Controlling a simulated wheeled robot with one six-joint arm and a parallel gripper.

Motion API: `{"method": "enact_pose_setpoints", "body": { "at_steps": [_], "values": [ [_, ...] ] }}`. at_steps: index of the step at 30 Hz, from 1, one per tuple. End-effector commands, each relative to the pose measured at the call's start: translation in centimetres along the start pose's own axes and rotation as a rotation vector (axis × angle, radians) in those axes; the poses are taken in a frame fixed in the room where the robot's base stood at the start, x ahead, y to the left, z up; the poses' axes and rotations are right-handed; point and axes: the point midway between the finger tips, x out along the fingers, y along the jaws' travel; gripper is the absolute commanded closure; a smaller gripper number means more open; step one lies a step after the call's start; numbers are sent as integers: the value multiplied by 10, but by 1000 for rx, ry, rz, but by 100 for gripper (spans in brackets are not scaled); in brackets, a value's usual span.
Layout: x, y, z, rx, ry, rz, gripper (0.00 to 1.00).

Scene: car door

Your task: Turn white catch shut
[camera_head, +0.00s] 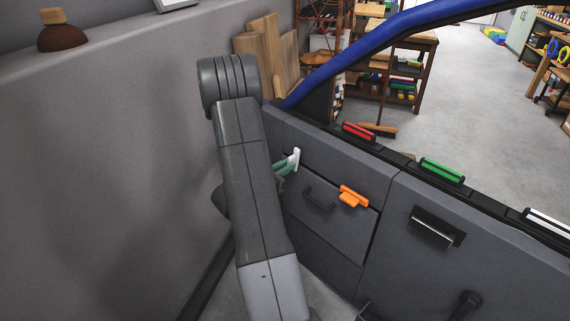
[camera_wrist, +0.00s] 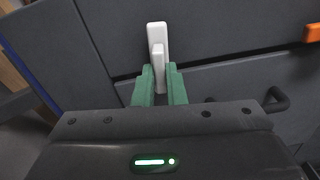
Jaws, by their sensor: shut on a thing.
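The white catch (camera_head: 295,158) is on the grey door panel, just left of the orange catch (camera_head: 352,196). In the wrist view the white catch (camera_wrist: 157,38) stands upright, its long plate running up and down across a panel seam. My gripper (camera_head: 284,168) has green fingers, and in the wrist view my gripper (camera_wrist: 159,82) is shut on the lower, raised part of the white catch. The fingertips hide part of its sides. My arm covers the panel to the left of the catch in the head view.
A dark pull handle (camera_head: 318,198) sits right of the white catch. Red (camera_head: 358,132) and green (camera_head: 442,171) pieces lie along the door's top ledge. A grey wall (camera_head: 110,170) stands close on the left.

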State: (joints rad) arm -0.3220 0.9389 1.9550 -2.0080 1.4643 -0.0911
Motion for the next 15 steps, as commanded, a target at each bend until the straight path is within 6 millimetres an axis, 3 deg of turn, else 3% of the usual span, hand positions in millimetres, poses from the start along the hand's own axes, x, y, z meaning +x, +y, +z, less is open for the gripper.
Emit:
{"method": "enact_pose_setpoints", "body": {
  "at_steps": [15],
  "values": [
    [0, 0, 0, -148, 0, 0, 100]
  ]
}}
